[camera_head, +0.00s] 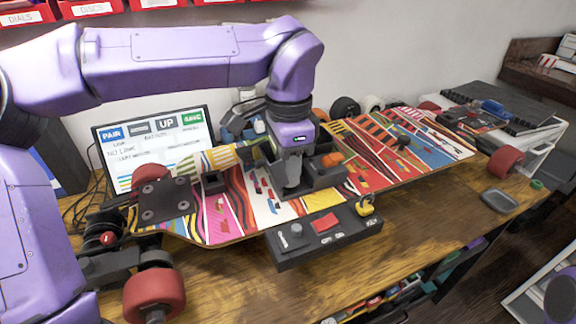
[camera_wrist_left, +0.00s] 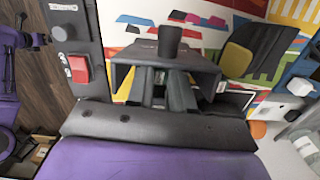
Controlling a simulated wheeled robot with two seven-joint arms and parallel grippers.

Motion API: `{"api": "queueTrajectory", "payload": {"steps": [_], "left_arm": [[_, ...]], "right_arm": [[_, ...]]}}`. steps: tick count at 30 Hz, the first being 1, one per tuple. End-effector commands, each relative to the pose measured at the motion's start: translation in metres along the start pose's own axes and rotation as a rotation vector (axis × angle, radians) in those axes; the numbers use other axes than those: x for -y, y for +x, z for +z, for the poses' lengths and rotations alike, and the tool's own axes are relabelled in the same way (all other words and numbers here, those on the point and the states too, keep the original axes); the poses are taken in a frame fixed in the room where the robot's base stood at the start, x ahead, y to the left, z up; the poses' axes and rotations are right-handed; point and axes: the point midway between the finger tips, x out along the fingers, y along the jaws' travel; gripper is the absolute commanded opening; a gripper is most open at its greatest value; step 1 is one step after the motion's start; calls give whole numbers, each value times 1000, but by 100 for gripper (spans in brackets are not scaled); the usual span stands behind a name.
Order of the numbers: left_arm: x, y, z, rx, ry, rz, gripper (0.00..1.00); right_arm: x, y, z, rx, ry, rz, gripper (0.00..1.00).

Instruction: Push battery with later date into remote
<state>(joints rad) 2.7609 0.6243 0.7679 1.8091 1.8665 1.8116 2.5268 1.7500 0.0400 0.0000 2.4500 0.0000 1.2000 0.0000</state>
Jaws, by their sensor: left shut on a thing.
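My left gripper (camera_head: 290,186) points down over the middle of the patterned skateboard deck (camera_head: 395,170), beside a dark open holder (camera_head: 325,178). In the left wrist view its fingers (camera_wrist_left: 165,88) are close together, and a small dark cylinder (camera_wrist_left: 170,40) shows at their tips. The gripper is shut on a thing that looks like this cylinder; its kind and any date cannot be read. A dark control box (camera_head: 325,236) with a knob, a red switch (camera_head: 326,223) and a yellow part lies at the deck's front edge. I cannot make out a battery or a remote for certain.
A screen (camera_head: 150,145) stands behind the deck at the left. Red wheels (camera_head: 155,293) stick out at the deck's ends. A grey dish (camera_head: 499,201) lies at the right, and a dark case (camera_head: 505,105) stands at the back right. The wooden bench front (camera_head: 215,285) has clear room.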

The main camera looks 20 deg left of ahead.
Motion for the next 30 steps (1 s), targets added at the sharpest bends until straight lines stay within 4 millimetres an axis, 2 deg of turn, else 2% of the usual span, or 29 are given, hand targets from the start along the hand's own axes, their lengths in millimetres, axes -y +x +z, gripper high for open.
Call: {"api": "queueTrajectory", "payload": {"steps": [13, 14, 16, 22, 23, 24, 30], "left_arm": [[0, 2, 0, 0, 0, 0, 0], [0, 2, 0, 0, 0, 0, 28], [0, 2, 0, 0, 0, 0, 50], [0, 2, 0, 0, 0, 0, 51], [0, 2, 0, 0, 0, 0, 54], [0, 2, 0, 0, 0, 0, 66], [0, 2, 0, 0, 0, 0, 66]], "right_arm": [[0, 3, 1, 0, 0, 0, 100], [0, 3, 1, 0, 0, 0, 100], [0, 3, 1, 0, 0, 0, 100], [0, 3, 1, 0, 0, 0, 100], [0, 3, 1, 0, 0, 0, 100], [0, 3, 1, 0, 0, 0, 100], [0, 3, 1, 0, 0, 0, 100]]}}
